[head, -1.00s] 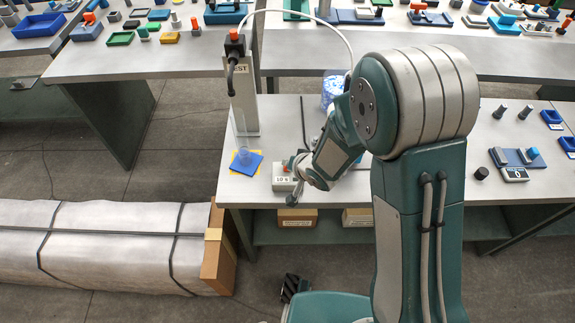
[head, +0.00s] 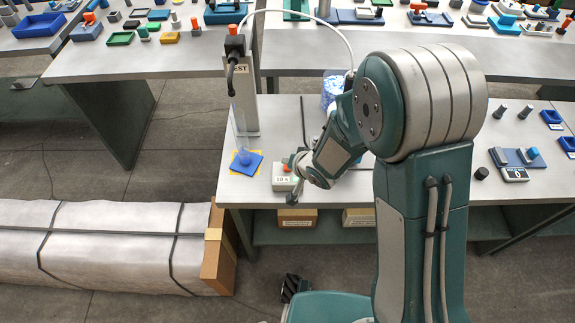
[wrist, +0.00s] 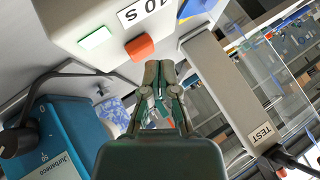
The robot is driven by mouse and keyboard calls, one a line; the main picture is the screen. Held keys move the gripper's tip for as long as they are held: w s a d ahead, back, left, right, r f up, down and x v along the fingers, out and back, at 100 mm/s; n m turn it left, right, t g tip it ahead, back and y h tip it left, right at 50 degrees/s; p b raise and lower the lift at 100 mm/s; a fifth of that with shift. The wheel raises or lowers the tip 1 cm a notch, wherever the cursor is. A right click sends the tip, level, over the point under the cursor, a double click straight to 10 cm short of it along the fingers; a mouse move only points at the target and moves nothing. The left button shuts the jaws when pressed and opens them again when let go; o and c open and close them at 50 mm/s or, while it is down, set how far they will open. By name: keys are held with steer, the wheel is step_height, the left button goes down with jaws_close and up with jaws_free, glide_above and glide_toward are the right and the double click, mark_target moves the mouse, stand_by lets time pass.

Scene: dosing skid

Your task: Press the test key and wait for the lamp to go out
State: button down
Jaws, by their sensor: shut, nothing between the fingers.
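A pale box marked "10 S" (head: 285,183) sits near the bench's front edge; it also shows in the wrist view (wrist: 85,18). It carries an orange-red key (wrist: 139,47) and a pale green-white rectangular lamp window (wrist: 95,38). I cannot tell surely whether the lamp is lit. My gripper (wrist: 160,68) is shut and empty, its tips close beside the orange key; contact is not clear. In the head view my wrist partly hides the gripper and the box. A grey column labelled TEST (head: 244,100) stands behind, with an orange cap (head: 233,29) on top.
A clear cylinder with blue at its base (head: 244,157) stands on a blue and yellow mat (head: 246,170) left of the box. A blue device (wrist: 60,135) and a dark cable (wrist: 75,70) lie near my gripper. A long wrapped package (head: 110,245) lies on the floor at left.

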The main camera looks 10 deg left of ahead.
steer(key=shift+r, duration=0.3)
steer(key=shift+r, duration=2.5)
